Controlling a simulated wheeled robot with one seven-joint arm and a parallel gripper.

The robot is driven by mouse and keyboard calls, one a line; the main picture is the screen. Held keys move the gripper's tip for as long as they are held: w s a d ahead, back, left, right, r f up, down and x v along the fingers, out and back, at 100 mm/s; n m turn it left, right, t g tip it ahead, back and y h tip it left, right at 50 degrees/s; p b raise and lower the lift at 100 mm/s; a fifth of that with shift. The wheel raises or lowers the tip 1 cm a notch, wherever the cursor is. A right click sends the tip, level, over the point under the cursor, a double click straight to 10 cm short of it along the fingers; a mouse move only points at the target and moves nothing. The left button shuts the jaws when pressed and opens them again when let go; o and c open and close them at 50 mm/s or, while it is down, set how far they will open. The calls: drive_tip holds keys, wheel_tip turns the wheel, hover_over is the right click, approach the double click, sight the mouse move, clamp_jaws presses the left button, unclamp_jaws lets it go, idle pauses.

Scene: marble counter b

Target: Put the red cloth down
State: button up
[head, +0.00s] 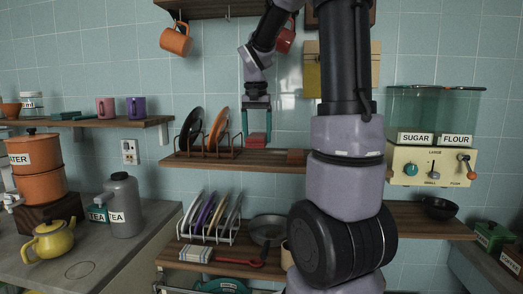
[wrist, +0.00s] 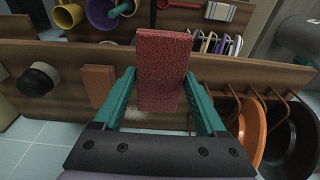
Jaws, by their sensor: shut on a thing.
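The red cloth (wrist: 164,70) is a folded, textured red block between the teal fingers of my gripper (wrist: 160,80) in the wrist view. My gripper (head: 257,141) is shut on it. In the head view the red cloth (head: 257,139) shows between the fingertips, just above the middle wooden shelf (head: 225,162), right of the plate rack. I cannot tell whether its lower edge touches the shelf.
A wire rack (head: 214,149) with a black plate (head: 190,131) and an orange plate (head: 217,130) stands close left of my gripper. A small brown block (head: 296,156) lies to the right. A lower shelf holds a white dish rack (head: 207,232) and a pan (head: 267,228).

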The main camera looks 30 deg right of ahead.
approach(262, 158)
drive_tip(key=shift+d+f, duration=0.1)
drive_tip(key=shift+f, duration=0.25)
wheel_tip(262, 158, down, 5)
drive_tip(key=shift+r, duration=0.2)
drive_tip(key=shift+w+f, duration=0.15)
drive_tip(key=shift+f, duration=0.15)
drive_tip(key=shift+d+f, duration=0.1)
